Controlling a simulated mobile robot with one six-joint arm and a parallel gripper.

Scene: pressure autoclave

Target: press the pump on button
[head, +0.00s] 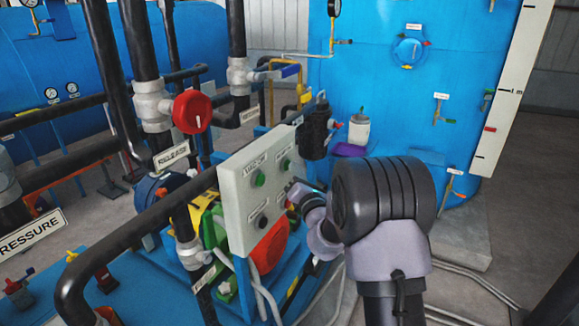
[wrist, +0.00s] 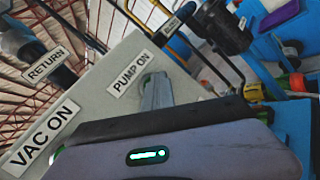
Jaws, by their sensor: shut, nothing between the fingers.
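The control panel (head: 236,205) is a pale grey box with labelled buttons on its face. Its upper right green button (head: 285,164) is visible in the head view. In the wrist view the PUMP ON label (wrist: 132,73) is close ahead. My gripper (wrist: 157,82) is shut and empty, its fingers pointing at the panel just below that label. The fingers cover the spot where the button would be in the wrist view. I cannot tell whether they touch the panel. In the head view my arm comes to the panel's right side and its fingertips are hard to make out.
Another green button (head: 260,179) and a black button (head: 263,222) are on the panel. The VAC ON label (wrist: 40,140) is at left in the wrist view. Black pipes with a red valve knob (head: 192,112) stand left, and a blue tank (head: 400,90) behind.

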